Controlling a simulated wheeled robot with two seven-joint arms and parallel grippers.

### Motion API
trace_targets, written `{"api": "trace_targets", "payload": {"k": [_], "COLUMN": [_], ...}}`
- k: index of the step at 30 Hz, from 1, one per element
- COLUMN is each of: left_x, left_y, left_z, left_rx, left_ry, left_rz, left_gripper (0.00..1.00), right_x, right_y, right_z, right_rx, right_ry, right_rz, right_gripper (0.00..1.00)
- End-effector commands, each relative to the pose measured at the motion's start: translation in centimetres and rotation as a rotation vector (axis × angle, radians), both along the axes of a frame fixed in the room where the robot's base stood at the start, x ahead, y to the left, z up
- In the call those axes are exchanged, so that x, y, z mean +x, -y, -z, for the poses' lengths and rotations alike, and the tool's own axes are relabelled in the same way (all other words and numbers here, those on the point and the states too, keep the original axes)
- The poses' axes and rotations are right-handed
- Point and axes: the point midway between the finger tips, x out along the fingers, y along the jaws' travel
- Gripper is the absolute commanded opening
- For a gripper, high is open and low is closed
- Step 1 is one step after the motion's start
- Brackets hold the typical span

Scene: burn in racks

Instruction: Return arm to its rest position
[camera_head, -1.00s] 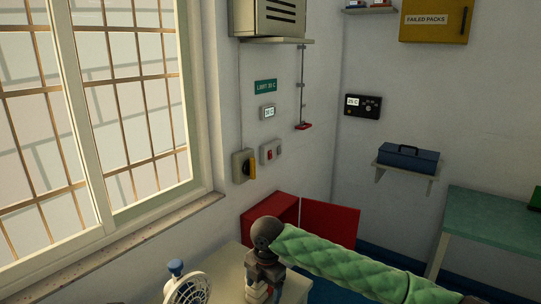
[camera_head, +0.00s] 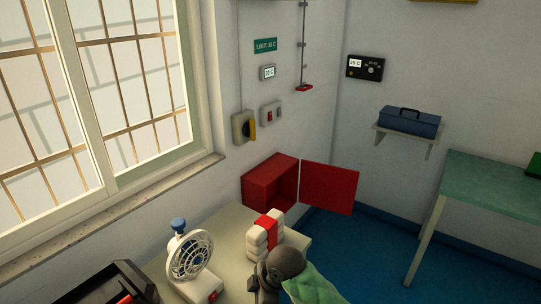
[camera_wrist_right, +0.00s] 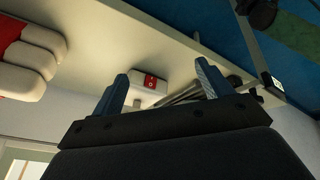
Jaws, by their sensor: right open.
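My right arm, in a green quilted sleeve with a dark wrist joint, enters the head view at the bottom centre, over the front of the table (camera_head: 225,245). The head view does not show its fingers clearly. In the right wrist view my right gripper (camera_wrist_right: 163,72) has its two blue fingers spread apart, with nothing held. A white pack with a red band (camera_head: 268,229) stands on the table just beyond my wrist. The pack also shows at the left of the wrist view (camera_wrist_right: 28,55), apart from the fingers. My left gripper is out of view.
A white fan (camera_head: 190,257) stands left of my wrist. A dark tray (camera_head: 110,285) is at the bottom left. A red wall cabinet (camera_head: 270,182) stands with its door (camera_head: 330,187) open. A green-topped table (camera_head: 492,190) is at right. Blue floor between is clear.

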Motion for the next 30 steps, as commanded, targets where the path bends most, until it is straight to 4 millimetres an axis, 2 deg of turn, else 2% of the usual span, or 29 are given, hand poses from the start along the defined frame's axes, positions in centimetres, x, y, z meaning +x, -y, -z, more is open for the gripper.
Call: {"api": "trace_targets", "payload": {"k": [1,8,14,23,30], "left_x": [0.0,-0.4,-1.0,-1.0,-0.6], "left_y": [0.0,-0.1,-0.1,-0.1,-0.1], "left_z": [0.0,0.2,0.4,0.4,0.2], "left_rx": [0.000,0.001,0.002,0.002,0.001], "left_ry": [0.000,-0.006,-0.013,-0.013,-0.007], "left_rz": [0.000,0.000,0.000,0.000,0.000], "left_gripper": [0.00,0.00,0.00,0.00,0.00], "right_x": [-0.8,-3.5,-6.1,-10.9,-15.5], "right_y": [0.3,3.0,6.2,12.4,18.1], "right_z": [0.5,2.2,3.9,6.5,8.2], "right_rx": [0.018,0.078,0.111,0.124,0.100], "right_ry": [-0.014,-0.062,-0.106,-0.165,-0.192], "right_rz": [0.046,0.291,0.516,0.866,1.143], "right_gripper": [0.78,0.78,0.78,0.78,0.78]}}
